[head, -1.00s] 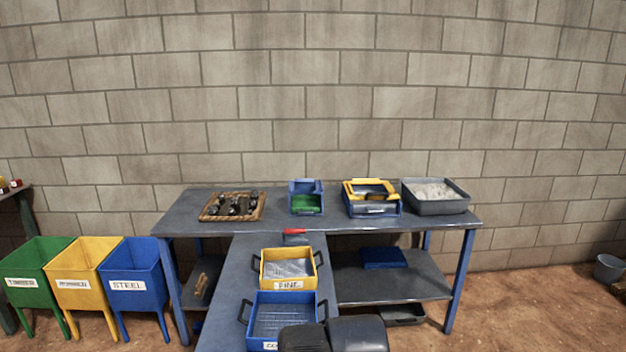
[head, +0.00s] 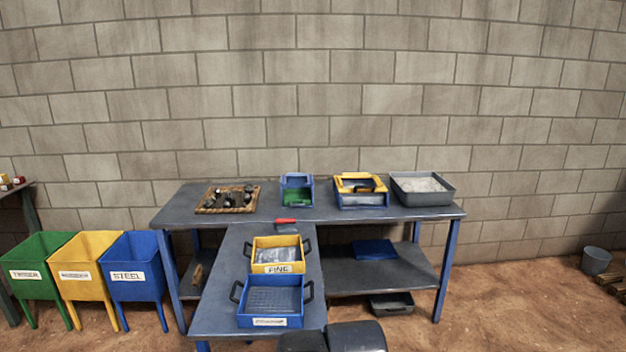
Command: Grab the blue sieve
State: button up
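The blue sieve (head: 272,300) is a rectangular blue tray with a mesh bottom, black side handles and a white front label. It sits near the front end of the narrow bench (head: 228,277) that juts toward me. A yellow sieve labelled FINE (head: 277,255) stands right behind it. Dark rounded parts at the bottom edge, just right of the blue sieve's front, belong to my own body or arm. My gripper's fingers do not show.
The back table (head: 345,215) holds a wicker tray (head: 228,199), a blue and green bin (head: 297,194), a yellow and blue bin (head: 361,190) and a grey tub (head: 422,188). Green, yellow and blue (head: 135,266) standing bins are at left. Floor at right is mostly open.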

aim_at(244, 321)
jog(key=k+u, duration=0.1)
jog(key=k, duration=0.15)
jog(key=i+j, duration=0.2)
jog(key=i, duration=0.2)
jog(key=i+j, duration=0.2)
jog(key=i, duration=0.2)
jog(key=i+j, duration=0.15)
jog(key=i, duration=0.25)
